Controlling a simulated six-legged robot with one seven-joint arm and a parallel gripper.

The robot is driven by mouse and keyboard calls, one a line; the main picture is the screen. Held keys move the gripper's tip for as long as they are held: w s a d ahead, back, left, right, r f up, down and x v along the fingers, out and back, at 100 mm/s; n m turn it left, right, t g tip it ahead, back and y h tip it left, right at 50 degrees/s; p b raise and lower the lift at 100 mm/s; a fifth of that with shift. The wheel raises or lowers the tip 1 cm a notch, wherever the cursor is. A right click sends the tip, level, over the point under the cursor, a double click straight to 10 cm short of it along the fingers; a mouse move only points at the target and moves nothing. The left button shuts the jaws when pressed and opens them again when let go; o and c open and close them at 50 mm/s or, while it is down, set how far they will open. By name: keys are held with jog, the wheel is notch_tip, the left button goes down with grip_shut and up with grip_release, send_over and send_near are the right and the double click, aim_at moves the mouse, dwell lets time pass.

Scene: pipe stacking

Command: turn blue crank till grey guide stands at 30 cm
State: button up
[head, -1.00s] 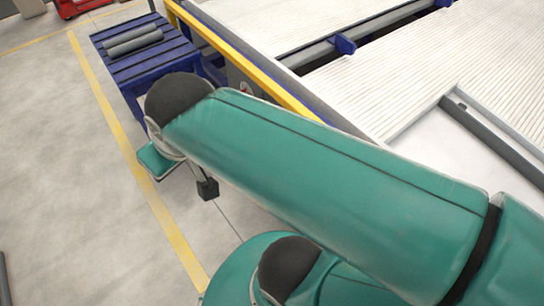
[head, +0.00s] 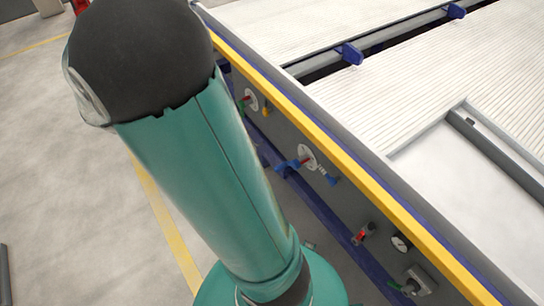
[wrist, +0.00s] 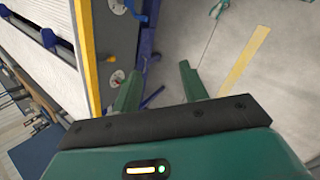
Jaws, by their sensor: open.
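The blue crank (head: 290,165) is on the dark side panel of the machine in the head view, by a white disc. Another blue handle part (head: 331,179) shows just right of that disc. A grey bar with blue brackets (head: 400,37) crosses the machine top, and another grey bar (head: 495,150) lies at right; I cannot tell which is the guide, and no scale is legible. My gripper (wrist: 160,86) is open and empty in the wrist view, above the floor beside the panel. A white disc with a dark blue part (wrist: 130,7) shows at its top edge, apart from the fingers.
A yellow rail (head: 330,130) runs along the machine edge above the panel. A red knob (head: 363,234) and a round gauge (head: 401,243) sit nearer me. Another white disc (head: 250,98) with a green handle is farther along. The grey floor at left is open.

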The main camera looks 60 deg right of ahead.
jog(key=w+d+f+g+h, duration=0.15)
jog(key=d+f+g, duration=0.25)
jog(key=d+f, duration=0.55)
jog(key=n+g+h, duration=0.1)
jog(key=n+h, duration=0.7)
jog(key=h, duration=0.1)
send_near(282, 166)
jog(key=x, duration=0.3)
jog(key=f+x, duration=0.1)
jog(key=x, duration=0.7)
jog(key=shift+w+d+f, duration=0.1)
jog(key=shift+w+f, duration=0.1)
jog(key=shift+w, duration=0.1)
grip_shut()
